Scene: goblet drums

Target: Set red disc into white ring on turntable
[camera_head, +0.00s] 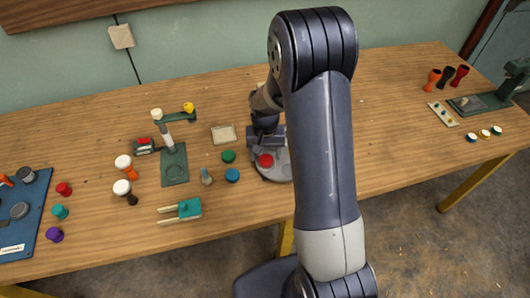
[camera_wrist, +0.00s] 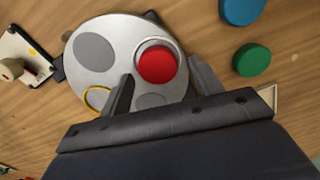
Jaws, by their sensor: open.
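The round grey turntable (camera_head: 272,176) stands on the table beneath my gripper, and it fills the upper left of the wrist view (camera_wrist: 115,60). The red disc (camera_wrist: 157,65) lies on the turntable at the white ring (camera_wrist: 143,45). The ring's pale rim shows around the disc's upper left side; I cannot tell if the disc sits fully down inside. The red disc also shows in the head view (camera_head: 265,160). My gripper (camera_wrist: 162,88) is open, its two fingers apart on either side of the disc's near side, with visible gaps to it.
A blue disc (camera_head: 232,175) and a green disc (camera_head: 228,156) lie left of the turntable. A shallow tray (camera_head: 223,134) is behind them. A yellow ring (camera_wrist: 97,98) is on the turntable near one finger. A teal clamp-like piece (camera_head: 188,208) lies at front left.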

